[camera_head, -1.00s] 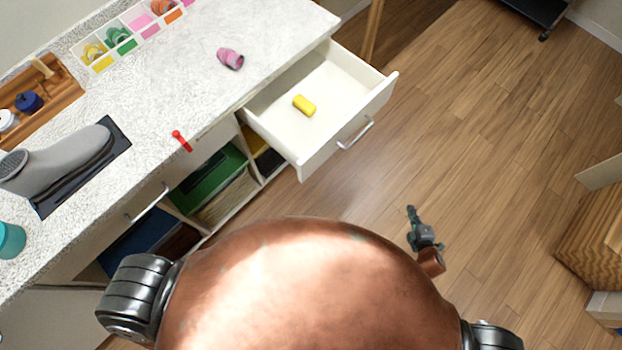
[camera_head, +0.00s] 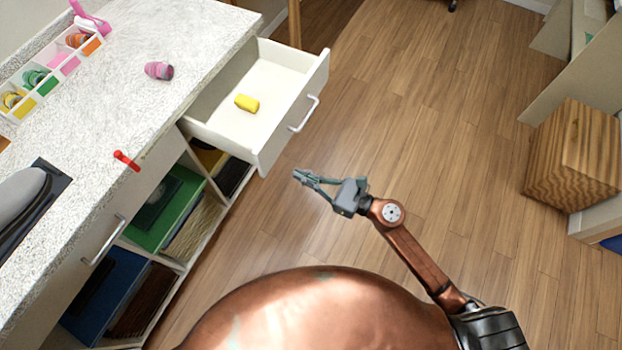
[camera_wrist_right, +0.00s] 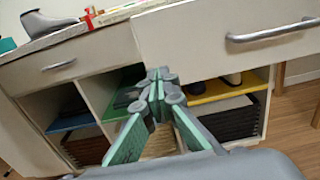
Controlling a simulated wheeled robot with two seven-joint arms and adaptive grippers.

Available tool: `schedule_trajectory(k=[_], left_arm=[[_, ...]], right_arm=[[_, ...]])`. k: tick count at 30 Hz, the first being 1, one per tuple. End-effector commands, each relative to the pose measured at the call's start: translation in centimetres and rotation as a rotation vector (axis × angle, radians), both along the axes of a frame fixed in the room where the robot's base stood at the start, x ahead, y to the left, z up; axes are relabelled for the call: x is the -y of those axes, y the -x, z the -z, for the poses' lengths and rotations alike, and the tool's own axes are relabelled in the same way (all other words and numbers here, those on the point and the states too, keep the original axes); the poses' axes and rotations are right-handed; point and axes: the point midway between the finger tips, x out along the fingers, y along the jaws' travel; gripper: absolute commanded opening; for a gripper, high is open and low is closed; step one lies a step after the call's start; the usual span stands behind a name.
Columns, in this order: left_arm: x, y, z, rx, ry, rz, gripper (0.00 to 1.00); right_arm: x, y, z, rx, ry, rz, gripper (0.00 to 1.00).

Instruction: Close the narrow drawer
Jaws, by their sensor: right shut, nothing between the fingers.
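The narrow drawer (camera_head: 290,118) is pulled out from under the right end of the counter. It is white, with a metal bar handle (camera_head: 304,113) on its front and a yellow object (camera_head: 247,103) lying inside. In the right wrist view its front and handle (camera_wrist_right: 272,32) show at upper right. My right gripper (camera_head: 298,176) is shut and empty, in front of the drawer, below and to the right of its near front corner, apart from it. Its fingertips also show in the right wrist view (camera_wrist_right: 158,76). My left gripper is not in view.
The speckled counter (camera_head: 110,100) holds a pink cup-like object (camera_head: 159,70), a red item (camera_head: 127,160) and a compartment tray. A shut drawer with a handle (camera_head: 103,240) and open cubbies with folded things lie below. A wooden box (camera_head: 575,155) stands at right. The wooden floor between is clear.

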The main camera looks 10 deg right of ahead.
Motion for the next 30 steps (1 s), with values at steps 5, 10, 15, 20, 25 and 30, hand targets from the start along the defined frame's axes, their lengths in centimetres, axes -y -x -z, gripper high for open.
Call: schedule_trajectory(k=[5,10,15,20,25,30], left_arm=[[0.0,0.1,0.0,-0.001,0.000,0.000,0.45],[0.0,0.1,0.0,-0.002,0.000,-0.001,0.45],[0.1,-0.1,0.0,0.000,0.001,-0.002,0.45],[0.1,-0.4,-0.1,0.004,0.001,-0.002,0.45],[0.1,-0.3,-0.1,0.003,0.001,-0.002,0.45],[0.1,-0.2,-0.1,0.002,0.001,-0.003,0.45]], right_arm=[[-3.1,-2.3,-0.1,0.001,-0.003,0.001,0.00],[-5.3,-3.9,0.0,0.000,-0.003,0.000,0.00],[-6.5,-4.8,0.0,-0.001,-0.002,0.000,0.00],[-6.9,-5.0,0.1,-0.003,-0.001,0.000,0.00],[-6.9,-5.0,0.1,-0.002,-0.002,0.000,0.00],[-6.7,-5.1,0.0,-0.002,-0.002,0.000,0.00]])
